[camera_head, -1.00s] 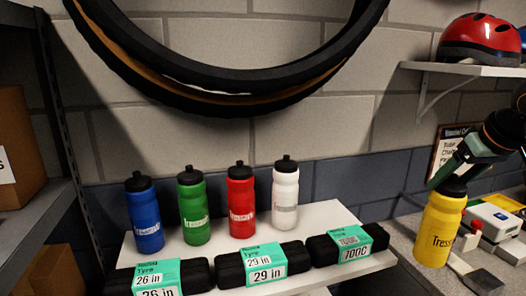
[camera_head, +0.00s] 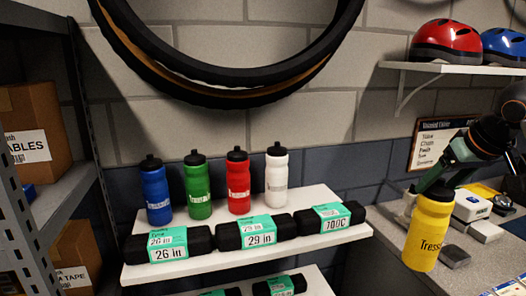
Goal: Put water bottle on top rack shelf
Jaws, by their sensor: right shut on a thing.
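A yellow water bottle (camera_head: 428,235) with a black cap is at the right of the head view, upright with a slight tilt. My right gripper (camera_head: 440,186) is shut on it near the cap and holds it in front of the grey workbench. The white rack's top shelf (camera_head: 312,196) is at the middle. On it stand a blue bottle (camera_head: 157,192), a green bottle (camera_head: 197,188), a red bottle (camera_head: 238,184) and a white bottle (camera_head: 276,177) in a row. My left gripper is out of view.
Black tyre packs with green labels (camera_head: 260,233) line the shelf's front. Bare shelf shows right of the white bottle. A workbench (camera_head: 375,259) with tools is at the right. Helmets (camera_head: 445,42) sit on a wall shelf. A metal rack with boxes (camera_head: 35,128) is at the left.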

